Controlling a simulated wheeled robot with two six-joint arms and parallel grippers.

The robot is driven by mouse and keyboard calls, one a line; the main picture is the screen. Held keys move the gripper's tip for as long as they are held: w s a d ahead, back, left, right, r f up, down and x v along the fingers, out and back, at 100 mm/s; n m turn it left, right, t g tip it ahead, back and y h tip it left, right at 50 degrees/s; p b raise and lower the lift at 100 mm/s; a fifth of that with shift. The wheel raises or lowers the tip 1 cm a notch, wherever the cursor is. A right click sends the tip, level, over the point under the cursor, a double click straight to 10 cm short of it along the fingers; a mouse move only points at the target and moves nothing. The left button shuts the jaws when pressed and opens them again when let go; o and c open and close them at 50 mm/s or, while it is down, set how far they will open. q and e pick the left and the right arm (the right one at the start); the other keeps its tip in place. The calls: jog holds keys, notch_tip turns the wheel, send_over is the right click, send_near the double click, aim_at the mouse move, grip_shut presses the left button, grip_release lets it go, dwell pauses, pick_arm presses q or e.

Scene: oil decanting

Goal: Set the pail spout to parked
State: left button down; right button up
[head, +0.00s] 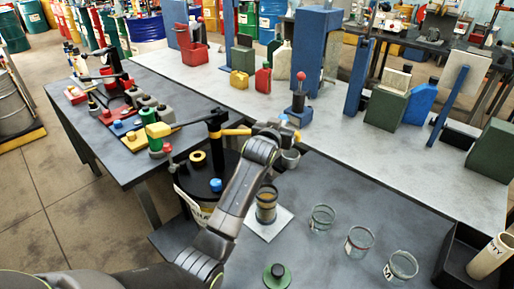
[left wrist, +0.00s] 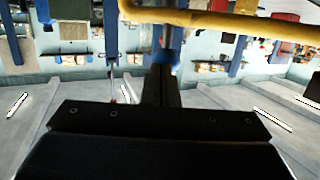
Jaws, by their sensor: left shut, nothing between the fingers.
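The black pail (head: 203,212) stands left of centre in the head view, with a pump post (head: 215,150) rising from its lid. A yellow spout (head: 236,132) runs from the post to the right, passing behind my left gripper. The yellow bar (left wrist: 220,20) also crosses the top of the left wrist view, beyond the fingers. My left gripper (head: 280,132) is shut and empty beside the spout's outer part; its closed fingers (left wrist: 161,85) show in the left wrist view. Whether they touch the spout I cannot tell. My right gripper is out of view.
A jar with amber liquid (head: 266,205) stands on a white pad (head: 268,228). Several glass jars (head: 359,243) stand to the right. A black tray (head: 450,262) is at the lower right.

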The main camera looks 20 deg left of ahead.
pick_arm(q)
jog(key=shift+w+a+r, duration=0.1)
jog(key=shift+w+r, duration=0.15)
jog(key=shift+w, duration=0.55)
jog(key=shift+r, duration=0.15)
